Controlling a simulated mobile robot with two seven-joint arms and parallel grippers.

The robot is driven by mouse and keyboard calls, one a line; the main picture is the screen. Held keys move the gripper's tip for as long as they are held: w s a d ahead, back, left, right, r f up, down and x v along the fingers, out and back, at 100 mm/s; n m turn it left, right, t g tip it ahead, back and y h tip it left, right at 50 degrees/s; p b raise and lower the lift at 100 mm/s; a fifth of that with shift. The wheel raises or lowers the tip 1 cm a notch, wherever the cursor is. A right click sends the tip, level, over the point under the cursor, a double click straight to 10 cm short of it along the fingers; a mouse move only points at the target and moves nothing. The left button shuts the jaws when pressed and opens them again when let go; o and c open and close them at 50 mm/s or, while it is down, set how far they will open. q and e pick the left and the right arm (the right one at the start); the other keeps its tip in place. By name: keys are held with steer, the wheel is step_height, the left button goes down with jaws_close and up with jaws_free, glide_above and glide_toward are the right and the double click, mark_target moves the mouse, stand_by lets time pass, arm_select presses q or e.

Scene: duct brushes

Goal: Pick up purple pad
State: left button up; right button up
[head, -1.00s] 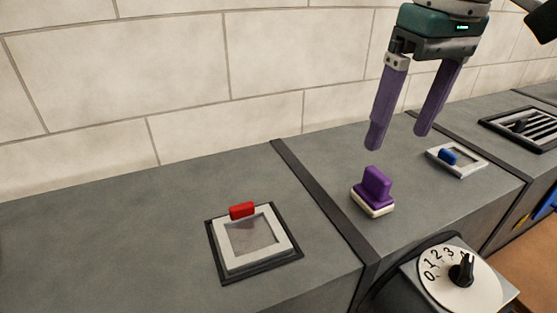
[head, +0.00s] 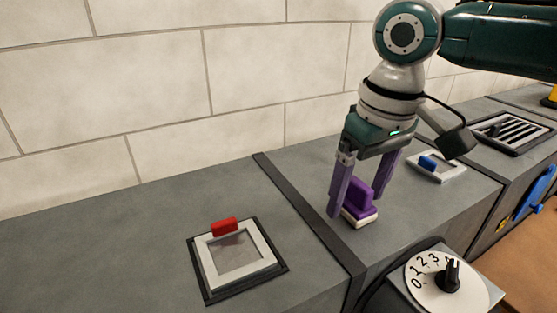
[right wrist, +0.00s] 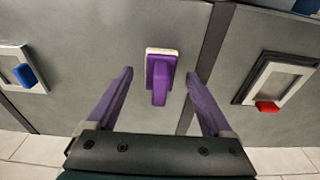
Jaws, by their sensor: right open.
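The purple pad (head: 358,200) has an upright purple handle and a white base, and it rests on the grey duct top. It also shows in the right wrist view (right wrist: 160,76), between and just beyond the two fingertips. My right gripper (head: 358,195) is open, pointing down, with its purple fingers on either side of the pad's handle. In the right wrist view, the right gripper (right wrist: 160,75) has a clear gap between each finger and the pad. My left gripper is not in view.
A framed hatch with a red handle (head: 225,227) lies left of a dark seam strip (head: 305,215). A framed hatch with a blue handle (head: 428,163) lies to the right. A numbered dial (head: 447,281) is on the front, and a slatted vent (head: 510,132) is at the far right.

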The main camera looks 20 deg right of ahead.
mark_target(361, 184)
steer(key=shift+c, duration=0.3)
jaws_close()
stand_by(0.3)
steer(key=shift+r, duration=0.2)
step_height(361, 184, up, 20)
steer(key=p, duration=0.1)
steer(key=shift+f, duration=0.1)
